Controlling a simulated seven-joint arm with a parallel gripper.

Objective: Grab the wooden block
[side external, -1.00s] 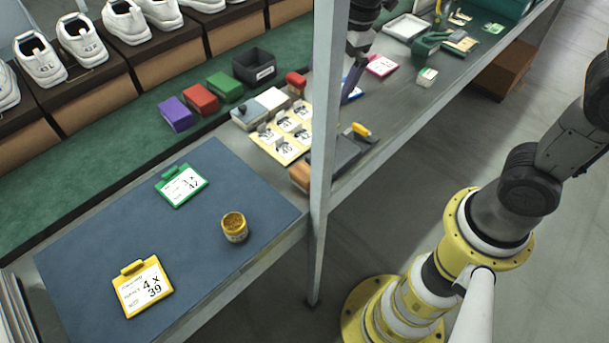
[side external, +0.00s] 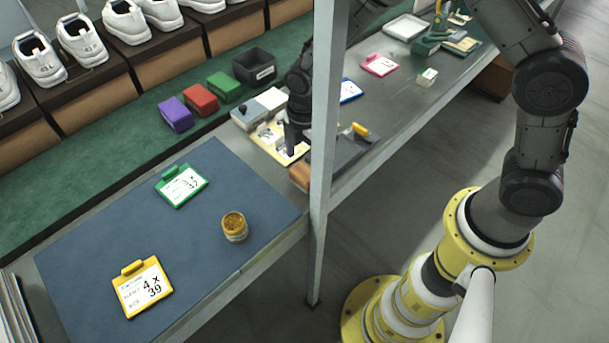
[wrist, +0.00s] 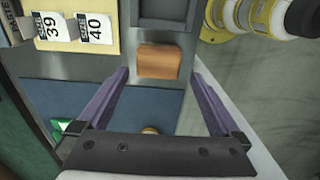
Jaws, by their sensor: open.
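The wooden block (side external: 300,175) is orange-brown and lies at the front edge of the grey bench, partly hidden by the upright post in the side view. In the wrist view the block (wrist: 158,61) appears ahead of and between the fingertips, apart from both. My gripper (wrist: 160,74) is open and empty, its two purple fingers spread wider than the block. In the side view my gripper (side external: 292,142) is over the yellow card board, behind the block, partly hidden by the post.
The upright post (side external: 322,150) stands close by. A yellow board (side external: 266,143) with numbered cards and a dark tray (side external: 350,150) flank the block. A blue mat (side external: 120,230) holds a yellow tag (side external: 142,287), a green tag (side external: 181,186) and a jar (side external: 234,227).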

